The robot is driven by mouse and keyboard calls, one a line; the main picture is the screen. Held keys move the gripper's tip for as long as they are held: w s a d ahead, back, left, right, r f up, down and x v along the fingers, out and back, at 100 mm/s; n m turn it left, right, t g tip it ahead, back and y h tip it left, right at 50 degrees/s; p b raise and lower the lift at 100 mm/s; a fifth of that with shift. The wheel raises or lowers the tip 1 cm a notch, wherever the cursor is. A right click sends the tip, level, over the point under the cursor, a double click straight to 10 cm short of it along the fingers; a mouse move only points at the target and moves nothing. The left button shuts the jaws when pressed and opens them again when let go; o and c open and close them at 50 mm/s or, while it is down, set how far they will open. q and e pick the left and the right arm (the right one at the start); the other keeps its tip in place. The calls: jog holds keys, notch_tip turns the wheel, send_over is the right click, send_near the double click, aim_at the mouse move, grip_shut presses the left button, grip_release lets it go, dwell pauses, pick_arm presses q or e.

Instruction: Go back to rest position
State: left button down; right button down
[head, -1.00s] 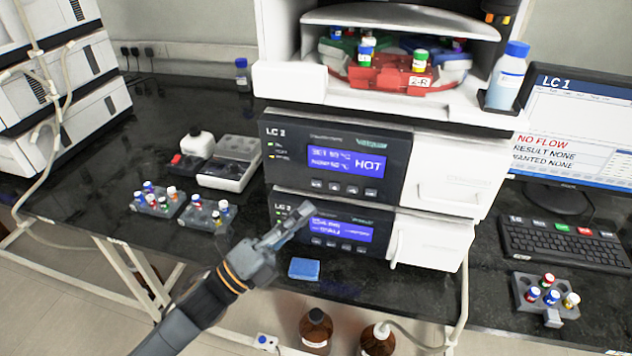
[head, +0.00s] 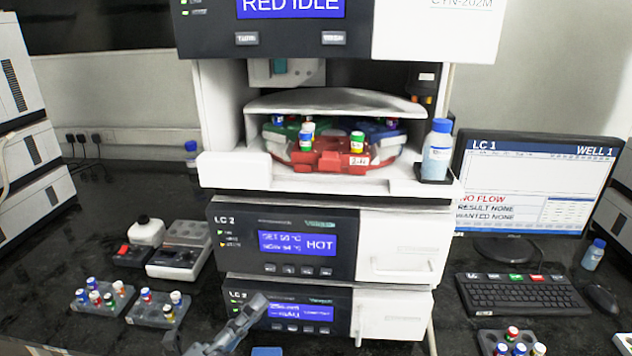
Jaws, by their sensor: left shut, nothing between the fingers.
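My left gripper (head: 243,322) is at the bottom of the head view, in front of the lower LC 2 module (head: 395,312). Its fingers are together and hold nothing. Most of its arm is below the frame. My right gripper does not show.
The upper LC 2 module (head: 395,250) carries an open bay with a red vial carousel (head: 318,160). A blue-capped bottle (head: 437,155) stands at its right. Two vial racks (head: 150,316) (head: 92,305) are on the dark bench at left. A monitor (head: 535,180) and keyboard (head: 525,295) are at right.

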pick_arm(q)
jog(key=a+f+n+g+y, duration=0.2)
jog(key=a+f+n+y, duration=0.1)
jog(key=f+n+y, duration=0.4)
jog(key=a+f+n+g+y, duration=0.1)
jog(key=a+f+n+y, duration=0.2)
jog(key=f+n+y, duration=0.45)
jog(key=s+f+n+g, duration=0.5)
jog(key=s+n+g, duration=0.1)
jog(key=s, duration=0.4)
jog(key=s+f+n+g, duration=0.5)
jog(key=s+n, duration=0.1)
jog(key=s, duration=0.4)
notch_tip(320, 180, down, 24)
jog(key=s+g+p, duration=0.1)
jog(key=g, duration=0.1)
jog(key=s+a+f, duration=0.3)
jog(key=s+f, duration=1.3)
jog(key=s, duration=0.1)
jog(key=shift+a+g+p, duration=0.2)
jog(key=shift+g+p, duration=0.2)
